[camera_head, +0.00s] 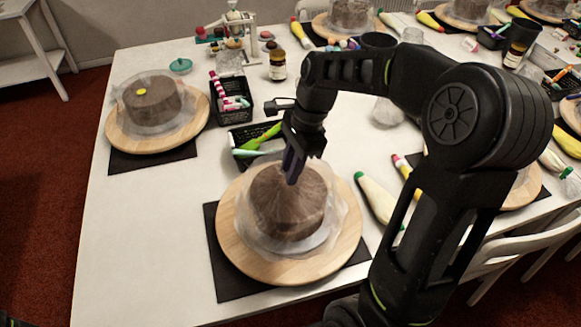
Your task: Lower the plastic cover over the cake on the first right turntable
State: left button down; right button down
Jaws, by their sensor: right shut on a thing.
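A brown cake (283,213) stands on a round wooden turntable (240,258) at the front middle of the table. A clear plastic cover (331,207) drapes over the cake, its edge spread on the turntable. My right gripper (292,168) points down at the top of the cake and is shut on the cover there; its fingertips partly hide the spot. My left gripper is not in view. Another covered cake (152,104) with a yellow spot stands on a turntable (118,130) at the left.
Black mats (222,272) lie under the turntables. Black baskets (231,103) with tubes stand behind. A brown bottle (277,64) is farther back. Piping bags (376,198) lie right, partly behind my arm. The front left of the white table (150,240) is clear. A chair (520,245) stands right.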

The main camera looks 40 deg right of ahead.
jog(key=shift+f, duration=0.45)
dwell(0.3)
jog(key=c, duration=1.2)
grip_release()
jog(key=shift+o, duration=0.2)
notch_tip(320, 180, up, 7)
jog(key=p, duration=0.6)
jog(key=shift+s, duration=0.1)
